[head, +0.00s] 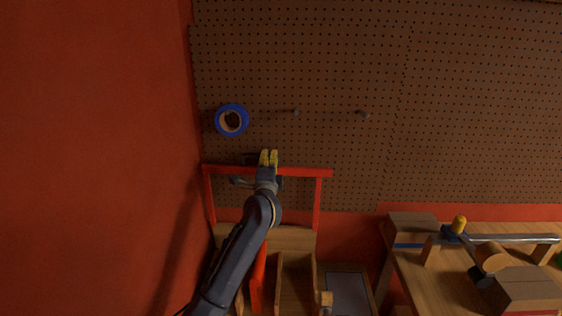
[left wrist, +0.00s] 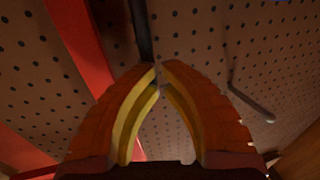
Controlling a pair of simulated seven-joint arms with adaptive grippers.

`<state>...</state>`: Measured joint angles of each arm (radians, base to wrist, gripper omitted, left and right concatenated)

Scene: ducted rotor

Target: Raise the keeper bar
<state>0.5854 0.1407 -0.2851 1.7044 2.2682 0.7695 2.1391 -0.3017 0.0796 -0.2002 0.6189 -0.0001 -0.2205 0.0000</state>
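A dark bar (head: 249,158) shows just left of my left fingertips in the head view, behind the top rail of a red frame (head: 325,173). I take it to be the keeper bar, though I cannot be sure. In the left wrist view the dark bar (left wrist: 142,28) runs down from the top edge to the fingertips. My left gripper (head: 268,157) has its two yellow-lined fingers drawn close together at the tips (left wrist: 157,70), with the bar's near end at them. The fingers hide that end. My right gripper is not in view.
A brown pegboard (head: 300,60) fills the back, with a blue tape roll (head: 232,120) and pegs (head: 363,114). A peg (left wrist: 252,104) juts out right of my fingers. A wooden bench (head: 420,280) with boxes and tools stands at right. A red wall (head: 90,120) is at left.

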